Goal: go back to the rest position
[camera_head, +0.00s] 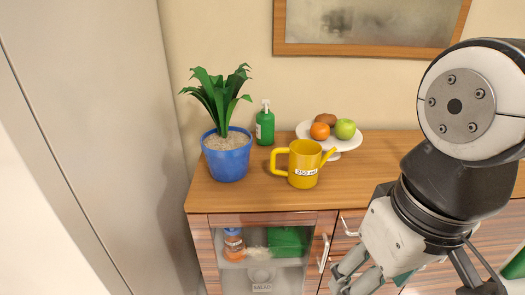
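My arm fills the right side of the head view, in front of the wooden cabinet. My gripper (352,280) hangs low at the bottom edge, in front of the cabinet doors. Its fingers are partly cut off by the frame, so I cannot tell whether they are open or shut. A bit of green shows beside the gripper, and I cannot tell what it belongs to.
On the cabinet top (240,198) stand a blue-potted plant (228,160), a green pump bottle (265,127), a yellow watering can (304,165) and a white fruit plate (352,143). Behind the glass door (262,262) are an orange jar (233,245) and a green box (286,241).

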